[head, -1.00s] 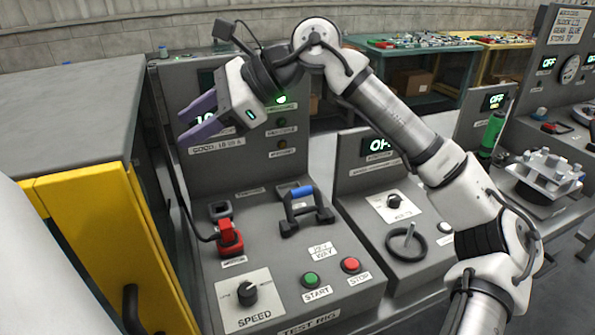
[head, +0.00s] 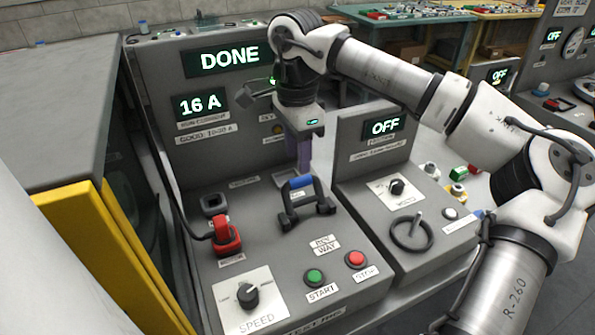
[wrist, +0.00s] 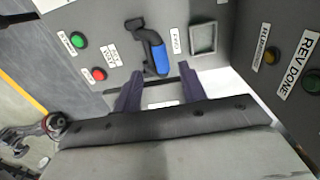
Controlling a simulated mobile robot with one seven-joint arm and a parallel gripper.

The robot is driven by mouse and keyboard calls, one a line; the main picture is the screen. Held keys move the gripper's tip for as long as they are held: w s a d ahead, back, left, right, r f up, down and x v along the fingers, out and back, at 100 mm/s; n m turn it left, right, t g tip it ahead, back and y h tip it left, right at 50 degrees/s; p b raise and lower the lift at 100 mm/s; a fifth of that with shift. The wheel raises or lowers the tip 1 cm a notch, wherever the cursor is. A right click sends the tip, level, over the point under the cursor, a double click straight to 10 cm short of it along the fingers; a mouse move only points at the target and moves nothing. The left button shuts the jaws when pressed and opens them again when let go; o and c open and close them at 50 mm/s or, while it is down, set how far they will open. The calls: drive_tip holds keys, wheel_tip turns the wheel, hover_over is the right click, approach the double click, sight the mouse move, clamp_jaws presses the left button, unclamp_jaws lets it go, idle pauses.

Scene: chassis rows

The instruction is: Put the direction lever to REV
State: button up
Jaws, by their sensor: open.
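The lever with a blue grip (head: 300,182) on a black bracket stands on the sloped grey test rig panel (head: 265,220); I take it for the direction lever. The blue grip also shows in the wrist view (wrist: 159,60), lying near and between the ends of my fingers. My gripper (head: 303,168) points down just behind the lever, fingers apart. In the wrist view my gripper (wrist: 158,76) is open with nothing seen clamped between the fingers. I cannot tell whether a finger touches the grip. The lever's position labels are too small to read surely.
The upright display (head: 229,59) reads DONE, and a smaller one (head: 202,106) reads 16 A. A red plug (head: 224,234), speed knob (head: 247,295), green START button (head: 314,277) and red STOP button (head: 355,258) sit around the lever. A second console (head: 385,185) stands at right.

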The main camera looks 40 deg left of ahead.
sight(298, 178)
wheel_tip(298, 178, down, 6)
drive_tip(key=shift+r, duration=0.15)
clamp_jaws()
idle(0.3)
